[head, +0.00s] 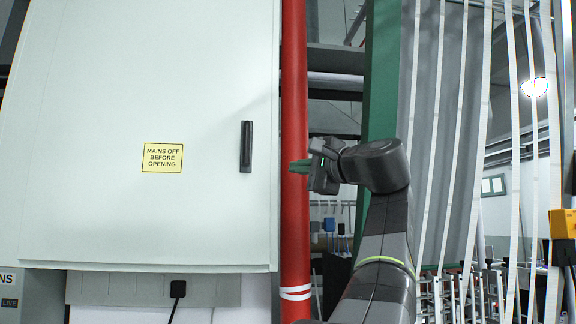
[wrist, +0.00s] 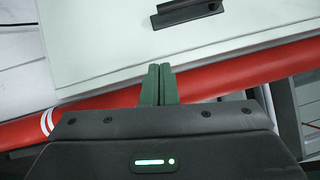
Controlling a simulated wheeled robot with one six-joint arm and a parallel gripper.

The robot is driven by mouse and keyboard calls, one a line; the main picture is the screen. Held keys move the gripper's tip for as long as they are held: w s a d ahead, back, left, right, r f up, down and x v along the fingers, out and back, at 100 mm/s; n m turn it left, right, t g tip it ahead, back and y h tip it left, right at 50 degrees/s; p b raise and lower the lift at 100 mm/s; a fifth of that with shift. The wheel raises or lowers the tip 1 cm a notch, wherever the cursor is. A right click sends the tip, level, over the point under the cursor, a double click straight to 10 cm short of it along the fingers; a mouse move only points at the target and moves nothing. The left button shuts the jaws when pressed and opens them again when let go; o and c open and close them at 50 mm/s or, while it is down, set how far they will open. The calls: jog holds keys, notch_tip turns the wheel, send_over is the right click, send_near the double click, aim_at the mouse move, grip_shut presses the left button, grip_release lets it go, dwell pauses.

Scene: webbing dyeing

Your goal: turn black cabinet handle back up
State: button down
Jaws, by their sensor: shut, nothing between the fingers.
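The black cabinet handle (head: 246,147) is upright on the right side of the pale cabinet door (head: 90,110), which looks closed. The handle also shows at the top of the wrist view (wrist: 187,11), partly cut off by the frame edge. My gripper (head: 293,167) is to the right of the handle and a little lower, in front of the red pipe. Its green fingers are together and empty in the wrist view (wrist: 158,82), pointing toward the door and apart from the handle.
The vertical red pipe (head: 294,80) runs along the cabinet's right edge, close to my gripper. A yellow warning label (head: 162,158) is on the door. White webbing strips (head: 514,120) hang at the right, behind my arm. A black plug (head: 178,288) sits below the cabinet.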

jog(key=w+a+p, duration=0.1)
jog(key=w+a, duration=0.1)
jog(key=a, duration=0.1)
jog(key=w+a+r+p, duration=0.1)
jog(key=w+a, duration=0.1)
jog(key=a, duration=0.1)
jog(key=w+a+p, duration=0.1)
jog(key=a+p, duration=0.1)
jog(key=a, duration=0.2)
jog(key=shift+w+r, duration=0.35)
jog(key=shift+w, duration=0.05)
jog(key=shift+a+f, duration=0.1)
jog(key=shift+f, duration=0.05)
